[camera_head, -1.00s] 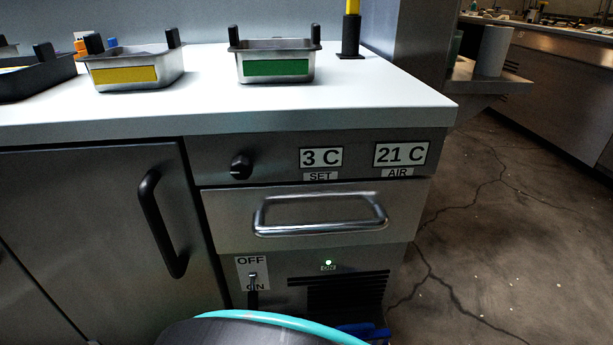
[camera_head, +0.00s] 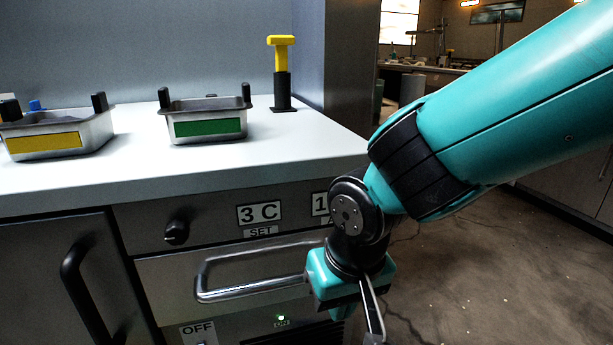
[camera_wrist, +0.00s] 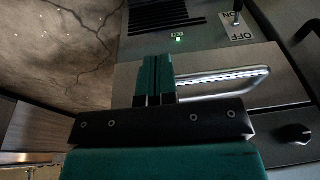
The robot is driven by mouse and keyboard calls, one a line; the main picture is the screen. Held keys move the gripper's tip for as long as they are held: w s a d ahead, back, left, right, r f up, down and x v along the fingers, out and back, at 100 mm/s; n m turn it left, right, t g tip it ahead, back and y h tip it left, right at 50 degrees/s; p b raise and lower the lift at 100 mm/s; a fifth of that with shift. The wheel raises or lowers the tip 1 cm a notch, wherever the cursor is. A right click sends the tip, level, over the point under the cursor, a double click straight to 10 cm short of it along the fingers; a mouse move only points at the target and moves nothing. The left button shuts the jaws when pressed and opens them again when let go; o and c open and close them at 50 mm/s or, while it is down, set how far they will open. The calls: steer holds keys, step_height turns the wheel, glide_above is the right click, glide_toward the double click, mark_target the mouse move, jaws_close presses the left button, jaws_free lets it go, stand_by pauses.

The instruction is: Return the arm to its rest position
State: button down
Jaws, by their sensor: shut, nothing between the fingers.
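My teal arm reaches in from the right side of the head view and bends down at the wrist. My gripper (camera_head: 374,338) points downward in front of the right end of the drawer, its tips near the bottom edge of the picture. In the wrist view my gripper (camera_wrist: 156,62) has its two teal fingers together with nothing between them. The steel drawer handle (camera_wrist: 225,83) shows just beside the fingers in that view; whether they touch it I cannot tell.
The drawer (camera_head: 170,275) looks shut. On the white counter (camera_head: 285,150) stand a green-labelled pan (camera_head: 208,128), a yellow-labelled pan (camera_head: 42,142) and a yellow-handled tool in a black holder (camera_head: 281,90). A knob (camera_head: 177,232) and a switch (camera_wrist: 237,17) sit on the cabinet. Open floor lies right.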

steer(key=s+d+r+n+g+y+p, duration=0.2)
steer(key=s+d+r+n+y, duration=0.1)
steer(key=s+d+r, duration=0.75)
step_height(320, 180, up, 26)
steer(key=p, duration=2.8)
steer(key=shift+s+r, duration=0.15)
steer(key=shift+s, duration=0.25)
steer(key=shift+d, duration=0.1)
